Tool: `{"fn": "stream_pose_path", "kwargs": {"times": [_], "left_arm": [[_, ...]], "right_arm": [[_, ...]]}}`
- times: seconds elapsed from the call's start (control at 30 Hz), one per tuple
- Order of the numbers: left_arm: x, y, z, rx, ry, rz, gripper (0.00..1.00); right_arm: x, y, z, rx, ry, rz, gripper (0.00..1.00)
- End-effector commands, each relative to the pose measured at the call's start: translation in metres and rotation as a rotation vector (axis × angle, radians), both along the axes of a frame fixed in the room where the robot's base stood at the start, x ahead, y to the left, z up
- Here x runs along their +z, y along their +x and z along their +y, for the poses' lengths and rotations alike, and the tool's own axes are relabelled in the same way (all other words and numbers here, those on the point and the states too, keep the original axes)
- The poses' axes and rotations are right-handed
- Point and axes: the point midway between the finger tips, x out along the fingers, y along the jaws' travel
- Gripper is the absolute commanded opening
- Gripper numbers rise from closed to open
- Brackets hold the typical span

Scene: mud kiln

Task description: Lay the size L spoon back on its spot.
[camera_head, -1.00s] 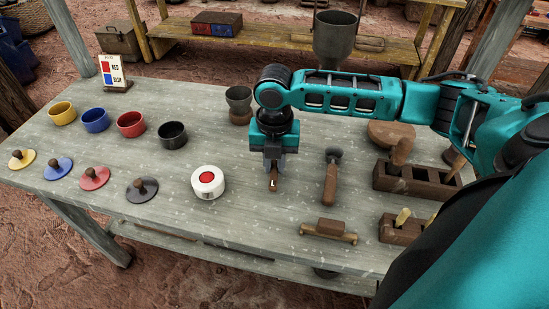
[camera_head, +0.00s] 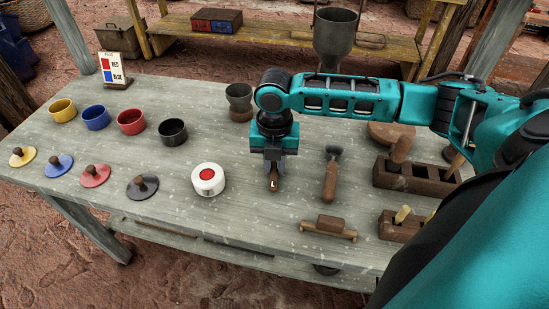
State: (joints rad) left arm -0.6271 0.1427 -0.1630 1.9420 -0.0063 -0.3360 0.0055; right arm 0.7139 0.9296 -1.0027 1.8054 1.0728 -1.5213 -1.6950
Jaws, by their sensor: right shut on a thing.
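My right gripper (camera_head: 273,158) points down over the middle of the grey table and is shut on the size L spoon. The spoon (camera_head: 273,184) shows as a short brown wooden handle with a white L mark, pointing toward the table's front edge. Its other end is hidden under the gripper. I cannot tell whether the spoon touches the tabletop. My left gripper is not in view.
A brown-handled tool (camera_head: 331,174) lies to the right, with a wooden handled block (camera_head: 329,229) nearer the front. Wooden racks (camera_head: 417,177) stand farther right. Coloured cups and lids fill the left.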

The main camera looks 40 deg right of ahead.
Motion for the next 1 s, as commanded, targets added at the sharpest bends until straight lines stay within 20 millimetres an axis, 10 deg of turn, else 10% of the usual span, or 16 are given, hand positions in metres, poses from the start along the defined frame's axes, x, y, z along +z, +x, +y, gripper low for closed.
{"fn": "stream_pose_path", "kwargs": {"times": [0.03, 0.07, 0.33, 1.0], "left_arm": [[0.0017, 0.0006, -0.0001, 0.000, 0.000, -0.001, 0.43], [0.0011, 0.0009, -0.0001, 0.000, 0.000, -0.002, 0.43], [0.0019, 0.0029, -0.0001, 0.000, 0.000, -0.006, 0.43], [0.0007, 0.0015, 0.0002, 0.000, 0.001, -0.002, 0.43]], "right_arm": [[-0.0001, -0.0002, 0.0001, 0.000, -0.001, 0.001, 0.00], [-0.0005, -0.0001, 0.0001, 0.000, 0.000, 0.000, 0.21], [-0.0003, 0.0000, 0.0000, 0.000, 0.000, 0.000, 0.47], [-0.0002, 0.0001, -0.0002, 0.000, 0.000, 0.000, 0.78]]}}
